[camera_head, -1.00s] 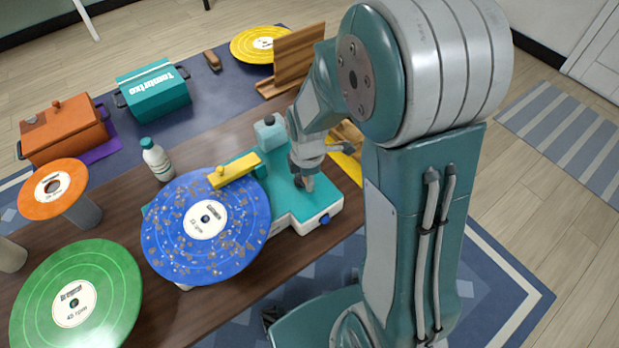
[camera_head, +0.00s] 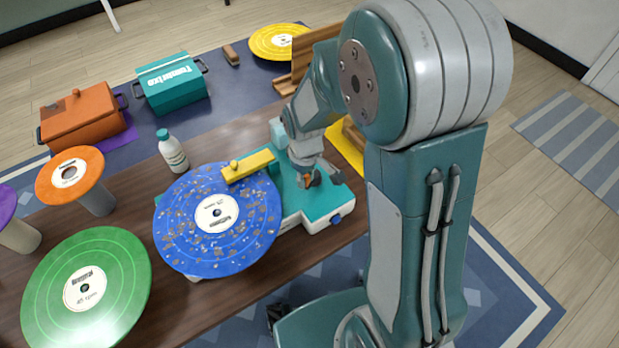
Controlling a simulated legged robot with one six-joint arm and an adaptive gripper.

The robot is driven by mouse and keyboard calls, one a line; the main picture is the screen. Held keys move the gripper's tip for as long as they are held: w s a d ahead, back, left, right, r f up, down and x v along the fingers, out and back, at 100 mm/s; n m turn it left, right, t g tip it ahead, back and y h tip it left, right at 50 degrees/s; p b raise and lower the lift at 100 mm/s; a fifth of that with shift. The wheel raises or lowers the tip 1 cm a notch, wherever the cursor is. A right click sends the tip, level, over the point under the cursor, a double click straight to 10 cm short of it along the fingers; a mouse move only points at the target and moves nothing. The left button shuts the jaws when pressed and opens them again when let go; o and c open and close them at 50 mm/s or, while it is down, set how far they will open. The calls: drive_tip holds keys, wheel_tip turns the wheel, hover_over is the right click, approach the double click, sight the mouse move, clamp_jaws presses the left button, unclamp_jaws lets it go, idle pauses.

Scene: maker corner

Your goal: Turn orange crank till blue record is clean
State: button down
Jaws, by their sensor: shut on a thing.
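The blue record (camera_head: 178,231) lies on the teal and white machine (camera_head: 296,200) on the table. Many brown and grey specks cover its surface around the white label. A yellow bar (camera_head: 247,166) with a small knob reaches over the record's far edge. My gripper (camera_head: 318,182) is low over the right part of the machine, shut on the orange crank (camera_head: 308,179). Only a small bit of orange shows at the fingers; the rest of the crank is hidden by my gripper.
A green record (camera_head: 118,270) and an orange record (camera_head: 88,160) on a stand are at left. A white bottle (camera_head: 174,153) stands behind the blue record. An orange box (camera_head: 80,120), a teal box (camera_head: 172,88) and a yellow record (camera_head: 262,42) with a wooden rack are further back.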

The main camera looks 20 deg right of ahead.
drive_tip(key=m, duration=0.2)
drive_tip(key=w+m, duration=0.1)
drive_tip(key=m, duration=0.1)
drive_tip(key=shift+w+a+m, duration=0.2)
drive_tip(key=shift+a+m, duration=0.1)
drive_tip(key=shift+a, duration=0.1)
drive_tip(key=m, duration=0.2)
drive_tip(key=w+m, duration=0.1)
drive_tip(key=shift+w+a+m, duration=0.1)
drive_tip(key=shift+m, duration=0.3)
drive_tip(key=m, duration=0.2)
drive_tip(key=w+m, duration=0.1)
drive_tip(key=m, duration=0.1)
drive_tip(key=shift+w, duration=0.2)
drive_tip(key=shift+w+d+m, duration=0.15)
drive_tip(key=shift+w+m, duration=0.05)
drive_tip(key=shift+m, duration=0.55)
drive_tip(key=shift+w+d+m, duration=0.2)
drive_tip(key=shift+m, duration=0.6)
drive_tip(key=shift+w+d+m, duration=0.15)
drive_tip(key=shift+w+m, duration=0.05)
drive_tip(key=shift+m, duration=0.55)
drive_tip(key=c, duration=0.5)
unclamp_jaws()
drive_tip(key=shift+c, duration=0.2)
drive_tip(key=shift+r, duration=0.1)
